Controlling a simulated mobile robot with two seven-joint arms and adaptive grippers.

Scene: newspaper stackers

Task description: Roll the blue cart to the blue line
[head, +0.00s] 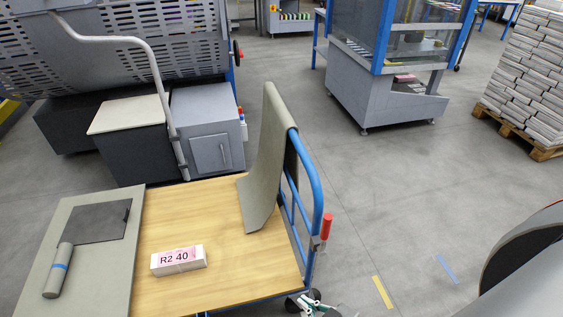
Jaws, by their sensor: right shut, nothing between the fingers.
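The blue cart has a flat wooden deck (215,215) and a blue tubular handle (313,180) at its right end. A red grip (326,226) is on the handle's right side. A beige curved panel (268,150) stands against the inside of the handle. A white block labelled "R2 40" (178,260) lies on the deck. The short blue line (447,269) is on the floor to the right, apart from the cart. My right gripper (312,306) is low at the bottom edge, near the cart's dark caster, shut and empty, partly cut off. My left gripper is out of view.
A yellow floor mark (383,292) lies between the cart and the blue line. A grey board (110,275) with a cylinder (58,270) borders the deck's left. Machines stand behind, including a blue-framed cabinet (362,87). A pallet stack (528,75) is at far right. Floor right of the cart is open.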

